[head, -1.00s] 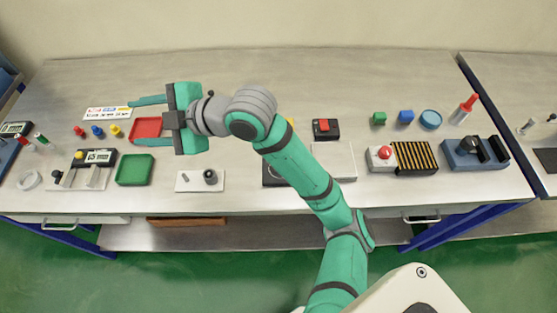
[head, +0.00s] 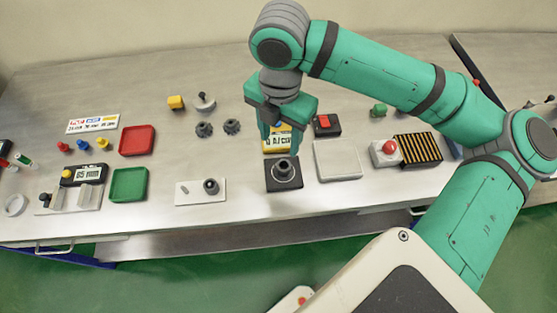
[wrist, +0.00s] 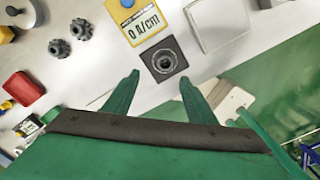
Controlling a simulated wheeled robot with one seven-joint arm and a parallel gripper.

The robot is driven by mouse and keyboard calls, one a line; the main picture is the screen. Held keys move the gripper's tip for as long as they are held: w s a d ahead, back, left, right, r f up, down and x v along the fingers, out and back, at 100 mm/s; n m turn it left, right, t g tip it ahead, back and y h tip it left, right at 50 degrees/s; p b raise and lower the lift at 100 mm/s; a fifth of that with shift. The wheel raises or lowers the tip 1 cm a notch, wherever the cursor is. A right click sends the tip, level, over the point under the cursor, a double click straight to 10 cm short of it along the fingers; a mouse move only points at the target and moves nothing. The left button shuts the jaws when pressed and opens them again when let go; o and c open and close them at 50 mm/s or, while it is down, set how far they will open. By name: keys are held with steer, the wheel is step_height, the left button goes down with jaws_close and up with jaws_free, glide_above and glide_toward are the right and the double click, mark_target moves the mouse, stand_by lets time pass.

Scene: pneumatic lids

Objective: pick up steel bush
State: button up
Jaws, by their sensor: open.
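A grey, round, hollow piece, which looks like the steel bush (head: 284,168), stands on a black square plate (head: 272,186) near the bench's front. It also shows in the wrist view (wrist: 165,62) as a ring on the plate, just beyond and between my fingertips. My gripper (head: 281,138) is open and empty, pointing down above and slightly behind the bush in the head view. The fingers (wrist: 158,80) are spread apart and do not touch the bush.
A yellow gauge (head: 276,145) is just behind the plate, partly hidden by my gripper. A pale tray (head: 338,160) lies to the right. Two dark gears (head: 231,127) stand behind left. A white plate with a dark knob (head: 188,192) lies left.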

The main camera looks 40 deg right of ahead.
glide_above(284, 161)
steer(key=s, duration=0.1)
steer(key=f, duration=0.5)
steer(key=shift+a+f, duration=0.3)
step_height(284, 161, down, 5)
steer(key=shift+a+r, duration=0.1)
steer(key=shift+a, duration=0.05)
jaws_close()
